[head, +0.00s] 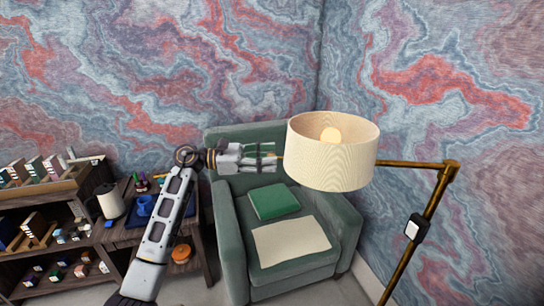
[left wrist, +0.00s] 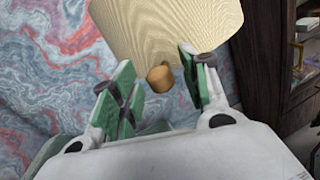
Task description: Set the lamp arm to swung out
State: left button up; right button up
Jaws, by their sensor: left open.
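The floor lamp has a cream drum shade (head: 332,160) with a lit bulb. Its brass lamp arm (head: 410,164) runs roughly level from the shade to a joint atop the slanted brass pole (head: 425,220). My left gripper (head: 272,157) is just left of the shade, pointing at it. In the left wrist view the shade (left wrist: 165,30) fills the top, and a small brass-brown knob (left wrist: 160,78) shows in front of it. The left gripper (left wrist: 154,72) is open, with its green-padded fingers on either side of the knob; whether they touch it cannot be told. My right gripper is out of view.
A green armchair (head: 232,235) with a green cushion (head: 273,202) and a cream cloth (head: 290,243) stands below the shade. A black-and-white box (head: 413,227) sits on the pole. Dark shelves (head: 50,262) with small items and a kettle (head: 108,200) stand at left.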

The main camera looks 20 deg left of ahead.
pick_arm(q)
jog(key=shift+w+d, duration=0.25)
jog(key=shift+d, duration=0.45)
jog(key=shift+c, duration=0.5)
grip_shut()
